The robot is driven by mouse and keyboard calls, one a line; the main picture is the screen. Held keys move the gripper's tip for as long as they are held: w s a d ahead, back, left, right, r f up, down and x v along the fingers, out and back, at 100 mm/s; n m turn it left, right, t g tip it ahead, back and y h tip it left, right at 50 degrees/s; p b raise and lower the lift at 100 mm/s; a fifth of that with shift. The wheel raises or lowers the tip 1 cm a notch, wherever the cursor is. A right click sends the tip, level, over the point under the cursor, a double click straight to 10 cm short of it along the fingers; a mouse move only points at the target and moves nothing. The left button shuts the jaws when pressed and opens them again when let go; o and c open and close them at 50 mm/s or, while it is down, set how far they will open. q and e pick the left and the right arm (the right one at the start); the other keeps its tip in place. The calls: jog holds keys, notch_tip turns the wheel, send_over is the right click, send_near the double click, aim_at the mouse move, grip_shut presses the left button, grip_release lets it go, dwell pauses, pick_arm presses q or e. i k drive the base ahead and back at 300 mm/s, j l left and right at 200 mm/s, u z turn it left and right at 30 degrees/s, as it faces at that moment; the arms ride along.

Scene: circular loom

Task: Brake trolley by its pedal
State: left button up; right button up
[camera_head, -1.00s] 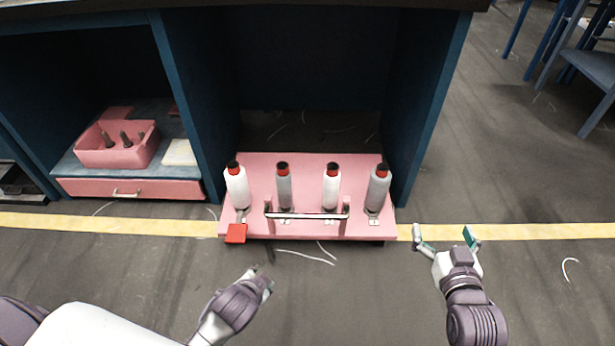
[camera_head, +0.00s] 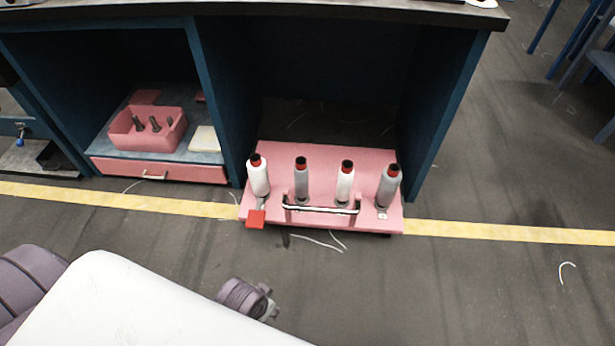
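The pink trolley (camera_head: 320,155) stands low on the floor, partly inside the open bay of the bench. It carries several bobbins with red and dark tops and has a metal push handle (camera_head: 320,209) along its front. The red square pedal (camera_head: 255,219) sticks out at the trolley's front left corner. My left gripper (camera_head: 270,303) is in front of the pedal, apart from it and nearer to me. Its fingers are small and mostly hidden by its own wrist, so its opening is unclear. My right gripper is out of the picture.
The blue bench's side panels (camera_head: 450,115) flank the trolley. To the left, a shelf holds a pink box (camera_head: 147,130) above a pink drawer (camera_head: 160,170). A yellow floor line (camera_head: 520,232) crosses by the trolley's front. The floor in front and to the right is clear apart from thread scraps.

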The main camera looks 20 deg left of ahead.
aim_at(256, 218)
jog(key=u, duration=1.15)
